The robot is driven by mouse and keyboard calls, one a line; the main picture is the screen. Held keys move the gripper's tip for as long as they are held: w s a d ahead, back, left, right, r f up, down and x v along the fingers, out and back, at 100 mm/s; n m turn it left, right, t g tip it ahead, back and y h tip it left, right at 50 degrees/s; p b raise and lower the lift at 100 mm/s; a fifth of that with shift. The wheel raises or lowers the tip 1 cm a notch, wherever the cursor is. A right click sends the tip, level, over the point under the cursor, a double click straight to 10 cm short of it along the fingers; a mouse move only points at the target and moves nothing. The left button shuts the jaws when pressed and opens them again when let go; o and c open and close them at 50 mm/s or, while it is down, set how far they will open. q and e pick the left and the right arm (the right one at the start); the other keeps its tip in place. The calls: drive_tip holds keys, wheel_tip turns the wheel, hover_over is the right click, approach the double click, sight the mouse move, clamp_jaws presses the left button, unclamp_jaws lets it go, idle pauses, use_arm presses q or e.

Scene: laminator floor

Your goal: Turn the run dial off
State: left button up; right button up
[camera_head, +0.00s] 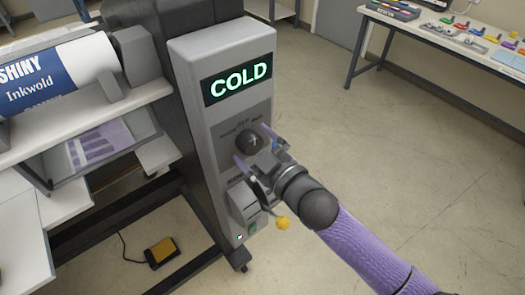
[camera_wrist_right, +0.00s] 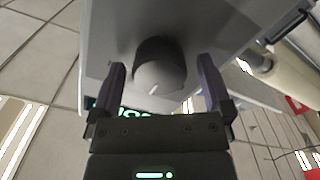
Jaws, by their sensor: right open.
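The dark round dial (camera_head: 249,142) sits on the grey control panel (camera_head: 205,125), below a display (camera_head: 238,84) reading COLD in green. The small lettering around the dial is too blurred to read fully. A pale pointer line shows on the dial. My right gripper (camera_head: 254,147) is open at the dial, one finger on either side. In the right wrist view the dial (camera_wrist_right: 160,65) lies between the two spread fingers, with visible gaps on both sides. My left gripper is not in view.
A lever with a yellow knob (camera_head: 283,223) and a grey box (camera_head: 243,203) are below the dial. A roll labelled Inkwold (camera_head: 60,75) lies on the left machine. A yellow pedal (camera_head: 162,252) is on the floor. A table (camera_head: 450,35) stands back right; the floor between is clear.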

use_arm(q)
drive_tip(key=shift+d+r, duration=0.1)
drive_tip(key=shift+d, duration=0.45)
use_arm(e)
drive_tip(key=v, duration=0.9)
drive_tip(key=shift+s, duration=0.15)
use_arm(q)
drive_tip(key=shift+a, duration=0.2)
use_arm(e)
drive_tip(key=shift+d, duration=0.1)
